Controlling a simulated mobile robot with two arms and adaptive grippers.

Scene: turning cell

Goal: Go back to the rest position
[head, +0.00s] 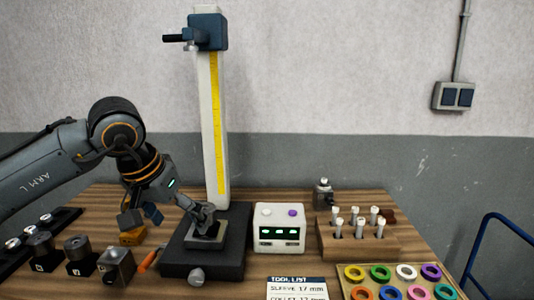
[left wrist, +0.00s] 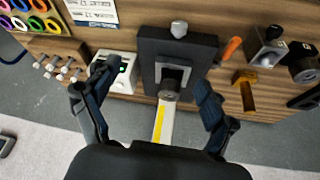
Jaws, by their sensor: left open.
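My left gripper (head: 170,218) reaches in from the left in the head view, over the dark base of the height gauge (head: 226,262). Its two fingers are spread wide with nothing between them. In the left wrist view, the open fingers of the left gripper (left wrist: 155,85) frame the gauge base (left wrist: 202,50) and a grey square holder (left wrist: 186,72) with a dark round piece (left wrist: 170,88) at it. The gauge's white column (head: 206,130) with a yellow scale stands upright behind the gripper. My right gripper is not in view.
A white box with green displays (head: 279,234) stands right of the gauge. Further right are a wooden rack (head: 352,245) of white-topped pins and a tray of coloured rings (head: 408,273).

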